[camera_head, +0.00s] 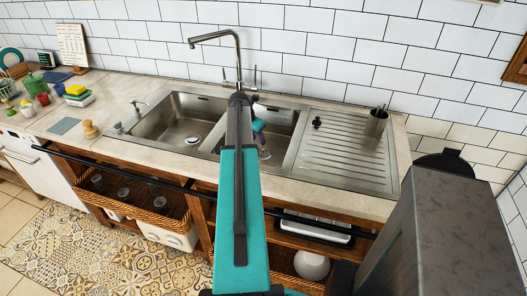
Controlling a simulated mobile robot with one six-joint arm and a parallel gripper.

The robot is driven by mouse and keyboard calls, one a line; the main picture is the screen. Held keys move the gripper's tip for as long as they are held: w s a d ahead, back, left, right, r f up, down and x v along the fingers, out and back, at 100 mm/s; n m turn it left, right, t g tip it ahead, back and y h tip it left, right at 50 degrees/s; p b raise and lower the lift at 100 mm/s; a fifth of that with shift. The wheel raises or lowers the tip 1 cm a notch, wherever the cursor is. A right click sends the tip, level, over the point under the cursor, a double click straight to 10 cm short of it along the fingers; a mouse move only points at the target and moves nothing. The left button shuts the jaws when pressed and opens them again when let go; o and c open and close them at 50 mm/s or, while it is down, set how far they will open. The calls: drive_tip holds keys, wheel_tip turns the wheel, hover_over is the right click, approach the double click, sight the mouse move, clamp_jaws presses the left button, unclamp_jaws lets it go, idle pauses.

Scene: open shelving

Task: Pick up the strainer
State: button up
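I cannot say for sure which thing is the strainer. A small round metal piece (193,140) lies at the bottom of the left sink basin, and it may be the strainer or a drain fitting. A small black object (317,122) sits at the upper left of the ribbed drainboard. My teal and dark grey arm reaches up the middle of the view and covers part of the sink.
The metal double sink (172,121) is set in a pale countertop (111,93), with a tall faucet (216,37) behind it. A metal cup (376,121) stands at the drainboard's right. Sponges (77,95) and small items are at left. A dark rail (130,175) runs along the front.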

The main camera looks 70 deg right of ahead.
sight(262, 150)
drive_tip(key=shift+p+x, duration=0.3)
drive_tip(key=shift+x, duration=1.65)
drive_tip(key=shift+f, duration=0.1)
drive_tip(key=shift+p+x, duration=0.95)
drive_tip(key=shift+x, duration=1.55)
drive_tip(key=shift+w+a, duration=0.1)
clamp_jaws()
